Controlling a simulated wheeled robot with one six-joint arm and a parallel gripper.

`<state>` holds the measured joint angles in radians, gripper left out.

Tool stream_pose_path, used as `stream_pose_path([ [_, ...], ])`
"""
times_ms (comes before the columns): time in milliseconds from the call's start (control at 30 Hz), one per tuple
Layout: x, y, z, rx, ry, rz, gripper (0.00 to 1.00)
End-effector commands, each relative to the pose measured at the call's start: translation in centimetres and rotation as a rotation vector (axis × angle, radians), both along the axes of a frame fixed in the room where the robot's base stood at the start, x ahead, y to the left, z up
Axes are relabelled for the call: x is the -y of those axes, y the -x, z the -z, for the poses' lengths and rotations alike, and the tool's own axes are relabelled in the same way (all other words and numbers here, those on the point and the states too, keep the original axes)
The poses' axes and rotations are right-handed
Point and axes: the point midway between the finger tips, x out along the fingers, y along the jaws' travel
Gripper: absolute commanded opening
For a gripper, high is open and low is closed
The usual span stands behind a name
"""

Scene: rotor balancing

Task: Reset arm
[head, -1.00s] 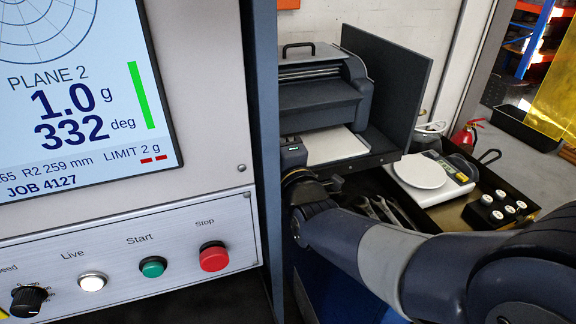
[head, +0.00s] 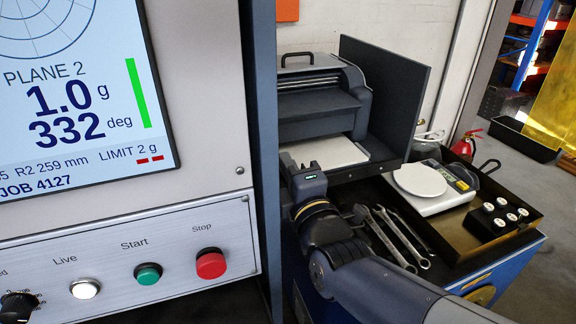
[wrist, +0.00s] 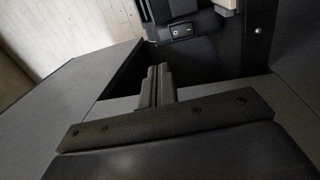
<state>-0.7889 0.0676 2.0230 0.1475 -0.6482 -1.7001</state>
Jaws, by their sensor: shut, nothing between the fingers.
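My arm reaches in from the lower right in the head view. My gripper (head: 307,172) is at the front of the dark printer-like machine, close to the white sheet on its tray, and its fingertips are hidden there. In the wrist view my gripper (wrist: 158,72) shows its two fingers together with nothing between them. It points toward a dark recess beside grey panels. I cannot tell from these views whether it touches anything.
The dark machine (head: 322,105) holds a white sheet (head: 335,152). Wrenches (head: 392,238), a scale (head: 425,182) and a tray (head: 530,222) with several white-topped black pieces lie to the right. A control panel (head: 120,262) with a stop button (head: 211,263) fills the left.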

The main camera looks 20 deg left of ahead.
Motion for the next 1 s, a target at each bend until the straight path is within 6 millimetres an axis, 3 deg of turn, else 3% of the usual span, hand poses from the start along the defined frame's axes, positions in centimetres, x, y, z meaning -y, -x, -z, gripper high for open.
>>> stream_pose_path([
  [267,-0.5,-0.7,0.1,-0.001,0.001,0.001,0.00],
  [1000,-5.8,-7.0,1.0,-0.001,0.001,0.000,0.00],
])
